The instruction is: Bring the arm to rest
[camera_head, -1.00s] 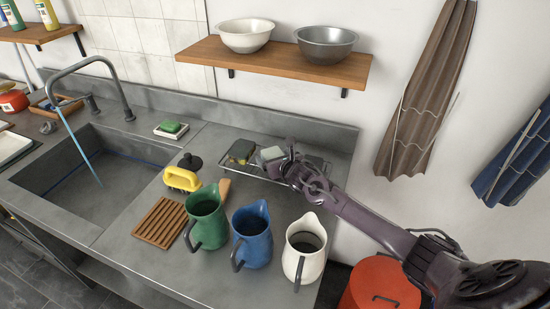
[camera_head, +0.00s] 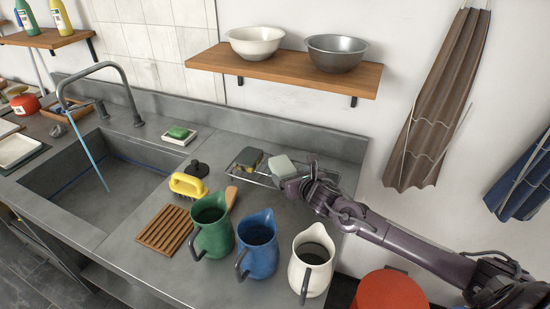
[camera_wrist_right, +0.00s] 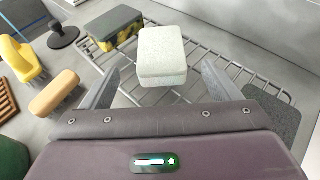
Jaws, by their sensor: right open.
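My right arm comes in from the right in the head view. Its gripper (camera_head: 296,184) is low over the wire rack (camera_head: 248,177) at the back of the counter. In the right wrist view the two fingers of this gripper (camera_wrist_right: 160,84) stand apart, with a pale green-grey sponge block (camera_wrist_right: 162,58) just ahead of and between their tips. The block lies on the rack bars and also shows in the head view (camera_head: 281,166). The gap between fingers is otherwise empty. My left gripper is not in view.
Green (camera_head: 212,228), blue (camera_head: 258,243) and white (camera_head: 311,262) jugs stand in front of the rack. A yellow brush (camera_head: 187,185) and a dark-and-yellow sponge (camera_wrist_right: 115,28) are nearby. A shelf with bowls (camera_head: 282,70) is above. A red bin (camera_head: 390,291) stands below the arm.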

